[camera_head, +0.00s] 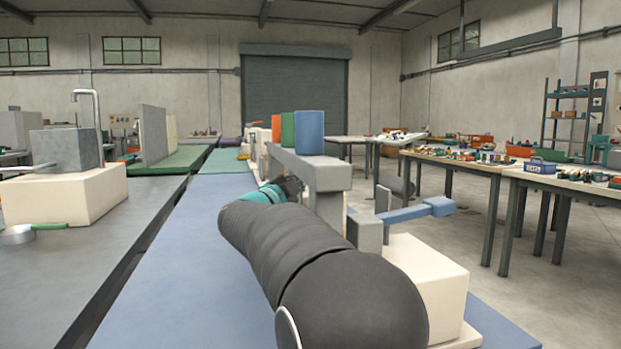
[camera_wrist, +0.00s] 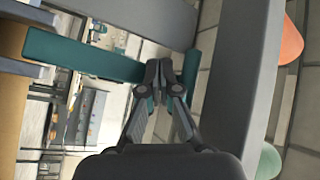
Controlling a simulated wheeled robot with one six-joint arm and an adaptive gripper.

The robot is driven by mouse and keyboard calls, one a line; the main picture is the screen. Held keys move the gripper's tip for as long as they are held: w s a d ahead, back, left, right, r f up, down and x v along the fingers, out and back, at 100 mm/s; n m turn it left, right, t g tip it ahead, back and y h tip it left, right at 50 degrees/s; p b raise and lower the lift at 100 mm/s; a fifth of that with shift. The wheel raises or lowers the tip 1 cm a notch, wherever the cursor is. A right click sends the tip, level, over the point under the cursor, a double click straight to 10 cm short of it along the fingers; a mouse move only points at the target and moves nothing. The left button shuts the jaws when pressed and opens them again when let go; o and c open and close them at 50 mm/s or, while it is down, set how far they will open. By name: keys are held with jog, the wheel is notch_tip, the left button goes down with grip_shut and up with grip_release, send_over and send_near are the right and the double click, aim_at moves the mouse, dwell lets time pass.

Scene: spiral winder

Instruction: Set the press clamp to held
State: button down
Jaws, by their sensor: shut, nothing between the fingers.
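My gripper (camera_wrist: 158,84) is shut and empty in the wrist view, its dark fingertips together. Behind the fingertips a teal bar (camera_wrist: 85,58) runs in from the left; I cannot tell whether they touch. A broad grey beam (camera_wrist: 238,75) passes just right of the fingers. In the head view my gripper (camera_head: 291,187) is small and partly hidden by my arm, beside the machine's grey beam (camera_head: 325,173). A blue lever (camera_head: 420,211) sticks out to the right from a grey block (camera_head: 366,232). I cannot tell for sure which part is the press clamp.
A cream base (camera_head: 432,275) sits on the blue bench top (camera_head: 160,270). A grey bench (camera_head: 60,270) is at left. Tables with parts (camera_head: 470,165) stand at right.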

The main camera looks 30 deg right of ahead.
jog(key=shift+s+d+b, duration=0.15)
jog(key=shift+s+d, duration=0.1)
jog(key=shift+d, duration=0.7)
jog(key=shift+s+d+b, duration=0.15)
jog(key=shift+s+d, duration=0.1)
jog(key=shift+d, duration=0.65)
dwell(2.0)
jog(key=shift+a, duration=0.15)
jog(key=shift+w+a+p, duration=0.2)
jog(key=shift+w+a, duration=0.05)
jog(key=shift+a, duration=0.65)
jog(key=shift+w+a+p, duration=0.15)
jog(key=shift+w+a, duration=0.15)
jog(key=shift+a, duration=0.55)
jog(key=shift+w+a+p, duration=0.2)
jog(key=shift+w+a, duration=0.05)
jog(key=shift+a, duration=0.65)
jog(key=a, duration=0.2)
jog(key=w+a+p, duration=0.1)
jog(key=a, duration=0.1)
jog(key=shift+w+a, duration=0.15)
jog(key=shift+a, duration=0.25)
